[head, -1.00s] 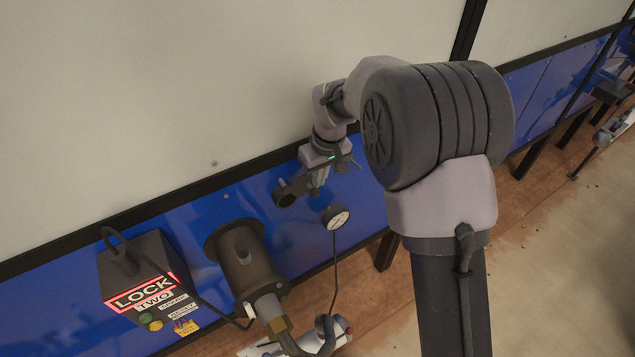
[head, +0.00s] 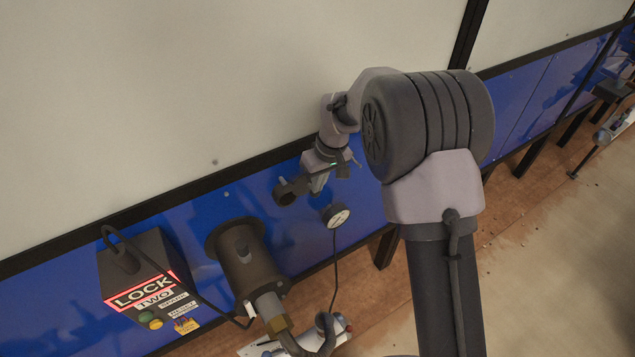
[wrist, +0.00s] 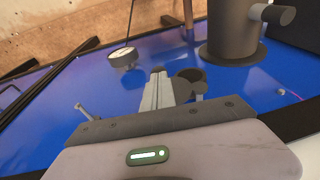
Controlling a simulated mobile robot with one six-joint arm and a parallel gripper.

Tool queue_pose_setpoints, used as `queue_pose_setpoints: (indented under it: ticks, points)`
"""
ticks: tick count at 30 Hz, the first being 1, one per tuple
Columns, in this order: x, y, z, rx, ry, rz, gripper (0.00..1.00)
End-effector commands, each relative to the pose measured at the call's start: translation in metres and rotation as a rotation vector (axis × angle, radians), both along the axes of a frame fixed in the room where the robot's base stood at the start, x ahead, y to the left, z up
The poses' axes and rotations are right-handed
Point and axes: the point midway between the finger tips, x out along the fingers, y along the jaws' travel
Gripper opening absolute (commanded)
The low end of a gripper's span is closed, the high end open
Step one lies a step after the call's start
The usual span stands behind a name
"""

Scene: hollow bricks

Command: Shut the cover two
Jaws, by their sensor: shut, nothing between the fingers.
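A dark round fitting (head: 286,191), which looks like a small port with a disc-shaped cover, sits on the blue panel. In the wrist view the fitting (wrist: 190,77) is just right of my fingers, and its dark round face shows partly behind them. I cannot tell whether its cover stands open. My gripper (head: 318,184) is shut and empty, close beside the fitting; contact is unclear. It also shows in the wrist view (wrist: 157,82), pointing at the panel. The black box marked LOCK TWO (head: 144,279) has a red-lit label at the lower left.
A dark flanged cylinder (head: 247,262) sticks out between the box and the fitting. A round white gauge (head: 336,216) with a hanging cable is right of my gripper. A pale wall panel (head: 150,90) rises above the blue panel (head: 310,244). Wooden floor lies below.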

Motion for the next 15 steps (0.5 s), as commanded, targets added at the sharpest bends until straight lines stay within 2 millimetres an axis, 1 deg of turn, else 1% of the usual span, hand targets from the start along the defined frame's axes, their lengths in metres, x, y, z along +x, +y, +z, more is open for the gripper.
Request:
queue_pose_setpoints:
  ticks: [5, 15]
  points:
    - [0.001, -0.002, -0.009, 0.073, 0.048, -0.003, 0.0]
    - [0.001, -0.002, -0.033, 0.332, 0.223, -0.003, 0.0]
